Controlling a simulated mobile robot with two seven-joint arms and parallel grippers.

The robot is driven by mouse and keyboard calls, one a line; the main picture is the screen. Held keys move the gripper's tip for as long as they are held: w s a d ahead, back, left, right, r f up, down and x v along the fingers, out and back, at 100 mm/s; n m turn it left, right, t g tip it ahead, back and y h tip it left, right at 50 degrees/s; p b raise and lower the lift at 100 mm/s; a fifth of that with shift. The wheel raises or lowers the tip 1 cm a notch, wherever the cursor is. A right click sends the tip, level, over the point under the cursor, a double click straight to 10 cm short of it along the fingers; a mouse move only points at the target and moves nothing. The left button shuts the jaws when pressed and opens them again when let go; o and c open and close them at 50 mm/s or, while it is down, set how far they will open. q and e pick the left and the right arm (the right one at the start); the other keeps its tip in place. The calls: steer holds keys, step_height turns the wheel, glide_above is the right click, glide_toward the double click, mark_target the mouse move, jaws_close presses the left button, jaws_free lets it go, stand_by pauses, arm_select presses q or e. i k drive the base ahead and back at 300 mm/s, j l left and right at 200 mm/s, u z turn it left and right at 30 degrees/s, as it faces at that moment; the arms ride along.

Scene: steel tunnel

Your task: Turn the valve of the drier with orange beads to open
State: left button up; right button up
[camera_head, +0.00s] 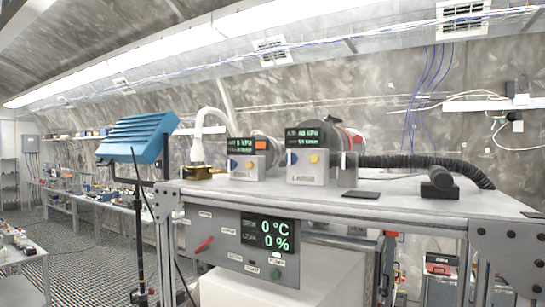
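I see no drier with orange beads and no valve that I can clearly identify as its own. A grey control panel (240,243) under the bench top has a green-lit display (267,234) reading 0 °C and 0 %. A red lever (204,245) sits at the panel's left, tilted. Neither of my grippers is in view.
The grey bench top (390,200) is mostly bare at the right front. A blue lamp (138,137) on a stand is at the left. Floor is free farther left.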

mark_target(230, 165)
steer(key=i+j+z, duration=0.15)
steer(key=j, duration=0.2)
steer(key=i+j+z, duration=0.15)
steer(key=j, duration=0.2)
steer(key=i+j+z, duration=0.15)
steer(key=j, duration=0.25)
steer(key=i+j+z, duration=0.2)
steer(key=j, duration=0.2)
steer(key=k, duration=0.05)
